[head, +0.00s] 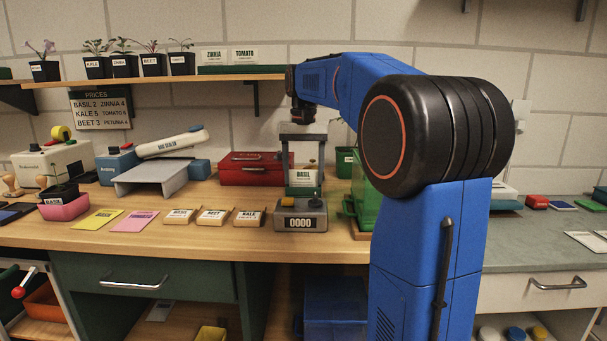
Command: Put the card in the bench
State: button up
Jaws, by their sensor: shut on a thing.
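A white card lettered BASIL (303,178) is upright on the wooden bench (190,236), behind the grey counter box. A dark green holder (303,191) shows at its lower edge. I cannot tell whether the card is seated in the holder or just in front of or above it. My gripper (303,164) points straight down over the card, one finger on each side, and is shut on it. The exact contact at the fingertips is too small to see clearly.
A grey counter box (301,216) reading 0000 stands just in front. A red toolbox (254,169) is at left and a green box (364,205) at right. Seed packets (213,217), a yellow card (96,220) and a pink card (134,222) lie left. A plant shelf (160,80) is above.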

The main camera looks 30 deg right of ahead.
jog(key=o, duration=1.1)
jog(key=shift+f, duration=0.1)
notch_tip(320, 180, up, 12)
jog(key=shift+r, duration=0.15)
